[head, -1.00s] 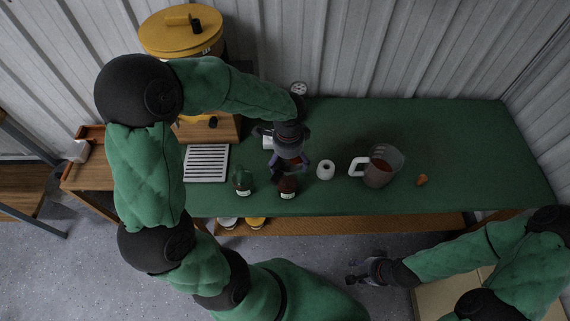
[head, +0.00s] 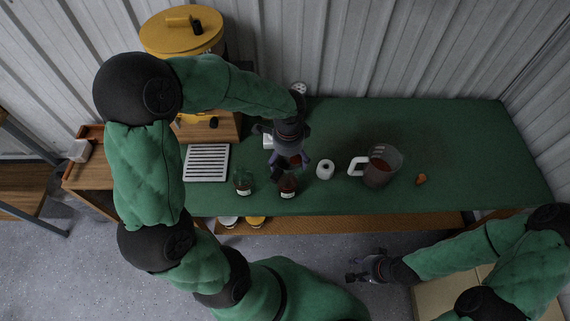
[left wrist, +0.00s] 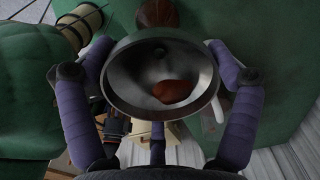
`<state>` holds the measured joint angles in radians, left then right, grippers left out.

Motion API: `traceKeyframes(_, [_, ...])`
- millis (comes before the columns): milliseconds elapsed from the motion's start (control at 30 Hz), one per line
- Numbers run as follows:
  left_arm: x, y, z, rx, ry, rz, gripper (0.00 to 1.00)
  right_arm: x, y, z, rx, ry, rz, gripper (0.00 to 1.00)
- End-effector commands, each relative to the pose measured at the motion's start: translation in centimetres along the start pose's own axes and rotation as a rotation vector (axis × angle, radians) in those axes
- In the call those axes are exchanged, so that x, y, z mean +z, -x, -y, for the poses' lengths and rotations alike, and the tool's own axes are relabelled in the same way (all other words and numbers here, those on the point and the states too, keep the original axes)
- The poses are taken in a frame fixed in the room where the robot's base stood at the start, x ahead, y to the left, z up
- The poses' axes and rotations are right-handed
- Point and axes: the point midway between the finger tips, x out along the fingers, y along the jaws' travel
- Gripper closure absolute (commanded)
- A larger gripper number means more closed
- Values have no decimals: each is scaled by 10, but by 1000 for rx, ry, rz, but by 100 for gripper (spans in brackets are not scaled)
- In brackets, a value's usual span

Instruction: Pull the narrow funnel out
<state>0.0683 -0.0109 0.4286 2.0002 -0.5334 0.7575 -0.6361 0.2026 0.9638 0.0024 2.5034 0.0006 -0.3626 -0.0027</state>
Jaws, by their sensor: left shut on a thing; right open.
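My left gripper (head: 288,160) is over the table, just behind the brown jar (head: 288,184) in the head view. In the left wrist view its purple fingers (left wrist: 155,68) are shut on opposite sides of a round grey metal funnel (left wrist: 128,88), whose wide mouth faces the camera. A red-brown patch (left wrist: 174,91) shows inside the mouth. The funnel's spout is hidden, so I cannot tell whether it sits in anything. A brown rounded thing (left wrist: 157,12) shows past its rim. My right gripper (head: 365,270) is open and empty, low in front of the table.
The green-topped table (head: 460,150) also holds a clear jar (head: 243,183), a white roll-like piece (head: 325,170), a jug of red liquid (head: 381,168) and a small orange piece (head: 421,180). A slatted tray (head: 206,163) and yellow barrel (head: 183,35) are left. The table's right part is clear.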

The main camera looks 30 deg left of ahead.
Motion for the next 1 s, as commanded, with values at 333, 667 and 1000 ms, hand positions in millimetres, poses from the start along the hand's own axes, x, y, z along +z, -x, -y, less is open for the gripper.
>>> traceKeyframes(333, [0, 1, 0, 0, 0, 0, 56, 0, 1, 0, 0, 0, 0, 58])
traceKeyframes(667, [0, 11, 0, 0, 0, 0, 56, 0, 9, 3, 0, 0, 0, 58])
traceKeyframes(1000, [0, 23, 0, 0, 0, 0, 56, 1, 19, 7, 0, 0, 0, 58])
